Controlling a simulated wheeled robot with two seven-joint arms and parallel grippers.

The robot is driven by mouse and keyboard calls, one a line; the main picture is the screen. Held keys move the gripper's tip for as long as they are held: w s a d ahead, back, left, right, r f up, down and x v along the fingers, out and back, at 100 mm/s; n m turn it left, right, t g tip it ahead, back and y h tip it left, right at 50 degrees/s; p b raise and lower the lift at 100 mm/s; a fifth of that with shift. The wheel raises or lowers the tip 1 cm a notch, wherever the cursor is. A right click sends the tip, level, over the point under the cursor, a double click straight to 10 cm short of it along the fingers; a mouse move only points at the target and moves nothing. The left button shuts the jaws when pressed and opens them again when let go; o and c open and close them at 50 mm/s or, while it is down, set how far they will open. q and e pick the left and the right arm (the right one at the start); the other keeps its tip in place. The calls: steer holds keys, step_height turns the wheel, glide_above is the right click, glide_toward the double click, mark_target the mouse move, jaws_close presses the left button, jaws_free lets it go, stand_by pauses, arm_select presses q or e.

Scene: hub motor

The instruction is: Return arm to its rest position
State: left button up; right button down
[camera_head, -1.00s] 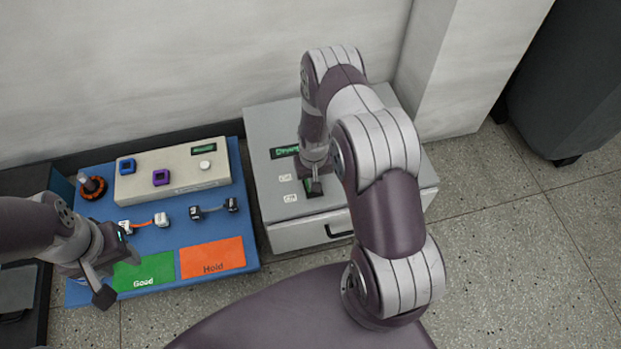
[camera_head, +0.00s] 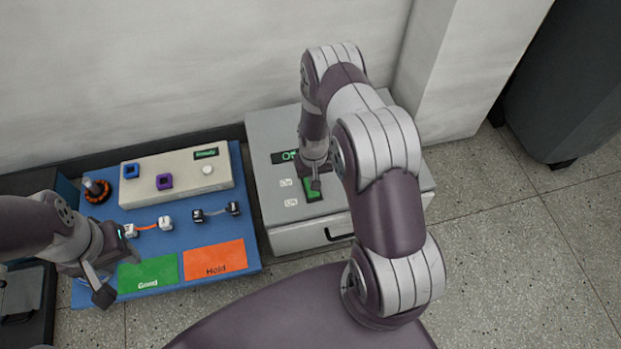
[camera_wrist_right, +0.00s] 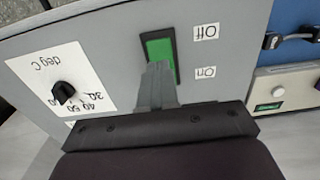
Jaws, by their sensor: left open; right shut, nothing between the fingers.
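My right gripper (camera_head: 316,183) points down over the grey box (camera_head: 265,150) in the head view. Its fingers are shut with nothing between them. In the right wrist view the shut fingers (camera_wrist_right: 157,88) overlap the lower end of the green switch (camera_wrist_right: 160,50), beside the On and Off labels; I cannot tell whether they touch it. The switch also shows in the head view (camera_head: 312,193). My left gripper (camera_head: 100,280) is open and empty near the front left corner of the blue board (camera_head: 185,238).
The board carries a cream panel (camera_head: 185,180), connectors with cables, an orange-black coil (camera_head: 97,191), a green Good area (camera_head: 150,273) and an orange Hold area (camera_head: 215,260). The box has a dial (camera_wrist_right: 64,92) and a drawer handle (camera_head: 340,234). A wall stands behind.

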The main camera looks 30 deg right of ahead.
step_height(320, 180, up, 3)
steer(key=shift+f+p, duration=0.1)
steer(key=shift+p, duration=0.75)
